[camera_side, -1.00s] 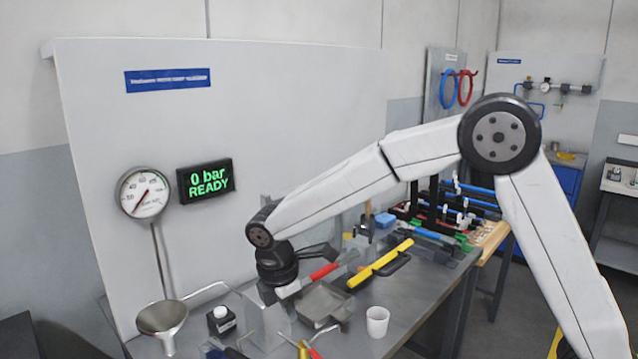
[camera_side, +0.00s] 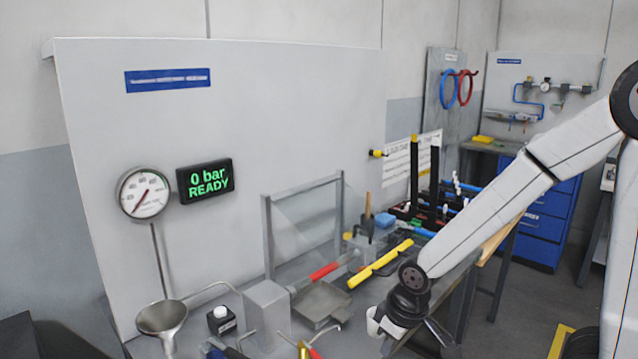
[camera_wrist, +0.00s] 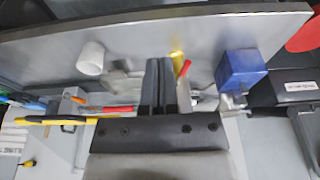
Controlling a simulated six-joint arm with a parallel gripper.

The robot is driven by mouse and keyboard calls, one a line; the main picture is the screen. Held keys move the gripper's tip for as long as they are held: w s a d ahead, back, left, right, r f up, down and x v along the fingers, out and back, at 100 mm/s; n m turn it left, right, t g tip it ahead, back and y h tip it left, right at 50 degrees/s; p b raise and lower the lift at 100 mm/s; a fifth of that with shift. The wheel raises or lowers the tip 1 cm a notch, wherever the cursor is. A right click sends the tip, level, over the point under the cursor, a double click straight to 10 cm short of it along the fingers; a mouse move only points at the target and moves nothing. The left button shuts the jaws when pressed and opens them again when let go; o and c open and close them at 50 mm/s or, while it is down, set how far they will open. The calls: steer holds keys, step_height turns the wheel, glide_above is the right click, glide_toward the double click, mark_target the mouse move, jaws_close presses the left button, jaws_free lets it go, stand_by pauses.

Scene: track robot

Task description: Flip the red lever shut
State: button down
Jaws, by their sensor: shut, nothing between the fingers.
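The red lever (camera_side: 324,271) has a red grip on a metal bar and lies at a low slant in front of a clear-panelled frame, above a grey tray (camera_side: 320,303). A red bar left of my fingers in the wrist view (camera_wrist: 108,109) looks like the same grip. My gripper (camera_side: 438,333) is at the bench's front edge, right of the lever and well apart from it. In the wrist view its two dark fingers (camera_wrist: 158,68) are together with nothing between them. My wrist partly hides the white cup (camera_side: 373,322) in the side view.
A yellow bar (camera_side: 380,264) lies just right of the lever. A grey block (camera_side: 267,312) and a funnel (camera_side: 162,318) stand to the left. The metal-framed clear guard (camera_side: 302,225) stands behind. The display (camera_side: 205,181) reads 0 bar READY.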

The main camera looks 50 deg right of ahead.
steer(key=c, duration=1.3)
jaws_free()
steer(key=shift+s+d+f, duration=0.1)
steer(key=shift+s, duration=0.15)
steer(key=o, duration=0.7)
steer(key=shift+w+m, duration=0.1)
steer(key=shift+m, duration=0.2)
steer(key=w+f+m+t, duration=0.2)
steer(key=w+a+f+m+t, duration=0.1)
steer(key=w+f+m+t, duration=0.1)
steer(key=w+f+t, duration=0.1)
steer(key=w+a+f+m+t, duration=0.1)
steer(key=w+f+m+t, duration=0.1)
steer(key=w, duration=0.1)
steer(key=shift+a+f+t+y, duration=0.15)
steer(key=shift+f+t+y, duration=0.25)
steer(key=shift+w+a+f+m+t, duration=0.1)
steer(key=shift+a+f+m+t, duration=0.2)
steer(key=shift+m+t, duration=0.45)
steer(key=shift+s+a+m+t+y, duration=0.2)
steer(key=shift+s+m+t, duration=0.3)
steer(key=shift+m+t, duration=0.35)
steer(key=shift+s+a+m+t+y, duration=0.2)
steer(key=shift+s+m+t, duration=0.35)
steer(key=shift+t, duration=0.45)
steer(key=shift+w, duration=0.15)
